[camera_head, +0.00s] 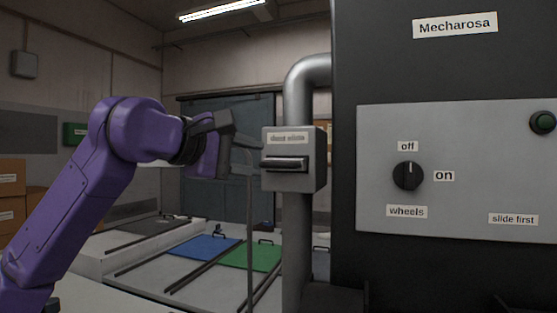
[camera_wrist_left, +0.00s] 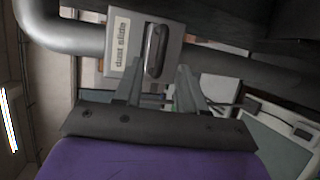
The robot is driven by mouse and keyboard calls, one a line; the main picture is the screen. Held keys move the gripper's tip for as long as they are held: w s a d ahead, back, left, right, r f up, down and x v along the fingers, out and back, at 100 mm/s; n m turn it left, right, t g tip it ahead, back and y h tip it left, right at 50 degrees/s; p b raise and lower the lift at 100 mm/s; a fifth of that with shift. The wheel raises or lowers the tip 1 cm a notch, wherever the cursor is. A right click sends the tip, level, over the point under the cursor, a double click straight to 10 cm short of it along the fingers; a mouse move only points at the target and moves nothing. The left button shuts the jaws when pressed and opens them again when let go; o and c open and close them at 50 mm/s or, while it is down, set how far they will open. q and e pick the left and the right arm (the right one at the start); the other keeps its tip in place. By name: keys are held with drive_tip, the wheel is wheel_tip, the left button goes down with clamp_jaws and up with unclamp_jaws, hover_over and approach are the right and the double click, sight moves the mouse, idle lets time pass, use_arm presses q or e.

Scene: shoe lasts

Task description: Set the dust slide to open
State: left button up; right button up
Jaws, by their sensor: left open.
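The dust slide is a grey box (camera_head: 293,180) on a vertical metal pipe, with a label and a dark horizontal handle (camera_head: 284,164) on its front. In the left wrist view the handle (camera_wrist_left: 156,50) shows beside the "dust slide" label (camera_wrist_left: 121,45). My left gripper (camera_head: 250,160) is just left of the box in the head view. In the left wrist view its two fingers (camera_wrist_left: 160,85) are apart, pointing at the handle with nothing between them. The fingers look short of the handle; contact cannot be made out. My right gripper is not in view.
A dark machine labelled "Mecharosa" (camera_head: 455,25) stands at right. The pipe (camera_head: 297,240) runs below the box.

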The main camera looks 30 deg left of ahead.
sight(273, 165)
use_arm(q)
drive_tip(key=p+x, duration=0.1)
drive_tip(key=x, duration=0.6)
drive_tip(key=shift+w+f+p, duration=0.15)
drive_tip(key=shift+w+p, duration=0.15)
drive_tip(key=shift+p, duration=0.05)
drive_tip(key=shift+s, duration=0.3)
drive_tip(key=shift+w, duration=0.15)
clamp_jaws()
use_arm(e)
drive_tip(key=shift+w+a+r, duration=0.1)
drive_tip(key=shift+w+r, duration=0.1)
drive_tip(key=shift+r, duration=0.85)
